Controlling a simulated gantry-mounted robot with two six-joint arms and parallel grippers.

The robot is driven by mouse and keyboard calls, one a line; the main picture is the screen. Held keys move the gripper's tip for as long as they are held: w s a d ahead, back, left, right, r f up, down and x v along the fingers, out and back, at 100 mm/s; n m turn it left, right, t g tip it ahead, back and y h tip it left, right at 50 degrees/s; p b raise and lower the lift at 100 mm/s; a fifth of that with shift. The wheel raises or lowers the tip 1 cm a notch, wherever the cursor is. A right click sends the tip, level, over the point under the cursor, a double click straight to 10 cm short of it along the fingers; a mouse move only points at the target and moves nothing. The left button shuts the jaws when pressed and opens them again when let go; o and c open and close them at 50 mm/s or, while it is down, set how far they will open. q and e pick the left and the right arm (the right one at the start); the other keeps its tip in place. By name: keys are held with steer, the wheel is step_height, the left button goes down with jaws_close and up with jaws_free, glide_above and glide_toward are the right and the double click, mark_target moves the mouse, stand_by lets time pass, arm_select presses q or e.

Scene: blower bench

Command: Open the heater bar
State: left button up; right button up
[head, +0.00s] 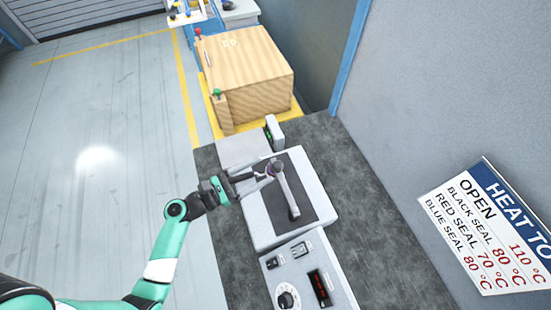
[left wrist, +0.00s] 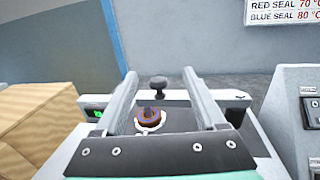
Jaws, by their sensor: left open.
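The heater bar (head: 287,190) is a slim grey bar lying lengthwise over the dark top of a white bench unit (head: 257,226). Whether it is raised or lowered I cannot tell. In the left wrist view a pale bar (left wrist: 178,97) runs crosswise behind a black knob (left wrist: 158,83) on a short stem. My left gripper (head: 266,174) reaches in from the left at the bar's far end. In its wrist view the fingers (left wrist: 160,88) are spread, with the knob seen between them and no contact visible. A pale ring with a purple-brown centre (left wrist: 149,116) sits below the knob.
A control box (head: 300,268) with a dial and red display stands at the near end. A small green-lit box (head: 274,134) is at the far end. A wall sign (head: 490,225) lists seal temperatures. Dark bench top is clear on the right.

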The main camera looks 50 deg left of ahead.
mark_target(284, 184)
arm_select(q)
steer(key=shift+n+y, duration=0.4)
steer(key=f, duration=0.1)
steer(key=s+f, duration=0.1)
steer(key=f, duration=0.1)
steer(key=shift+s+a+f+b, duration=0.2)
steer(key=shift+s+f+b, duration=0.1)
steer(key=shift+f+b, duration=0.1)
steer(key=shift+s+d+f, duration=0.1)
steer(key=shift+s+d, duration=0.05)
steer(key=shift+r, duration=0.2)
steer(key=shift+w+a+r, duration=0.1)
steer(key=shift+w+a, duration=0.1)
steer(key=shift+w, duration=0.1)
steer(key=w, duration=0.3)
steer(key=w+d, duration=0.1)
steer(key=w, duration=0.3)
steer(key=w+d+b, duration=0.1)
steer(key=w, duration=0.3)
steer(key=shift+w, duration=0.1)
arm_select(e)
steer(key=f, duration=0.1)
steer(key=d+f, duration=0.1)
steer(key=f, duration=0.1)
steer(key=shift+s+f+y, duration=0.15)
steer(key=shift+f+y, duration=0.15)
arm_select(q)
jaws_close()
